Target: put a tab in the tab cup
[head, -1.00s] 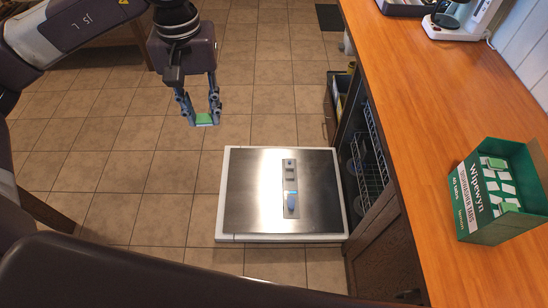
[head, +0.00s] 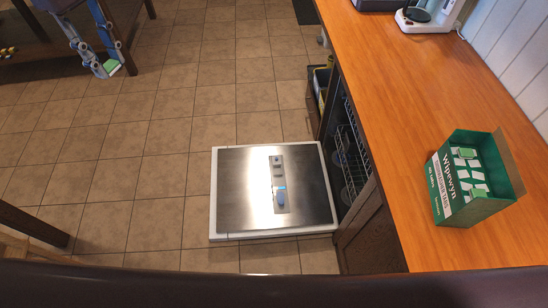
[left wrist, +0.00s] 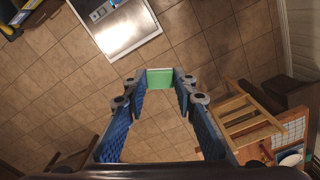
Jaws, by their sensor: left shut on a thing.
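My left gripper (head: 94,62) is at the upper left of the head view, shut on a green and white tab (head: 109,68). In the left wrist view the tab (left wrist: 160,78) sits between the fingertips, its green face showing. The open dishwasher door (head: 235,200) lies flat low in the middle, well to the right of and below the gripper in the picture. The narrow dispenser panel (head: 277,165) on its steel face holds the tab cup and a blue part; the cup's details are too small to tell. My right gripper is not in view.
A green Wipewyn tab box (head: 452,207) stands open on the orange wooden counter (head: 410,110), with several tabs inside. A wire rack (head: 352,150) shows in the dishwasher beside the door. A dark table (head: 45,45) stands behind the gripper. Tiled floor between gripper and door is clear.

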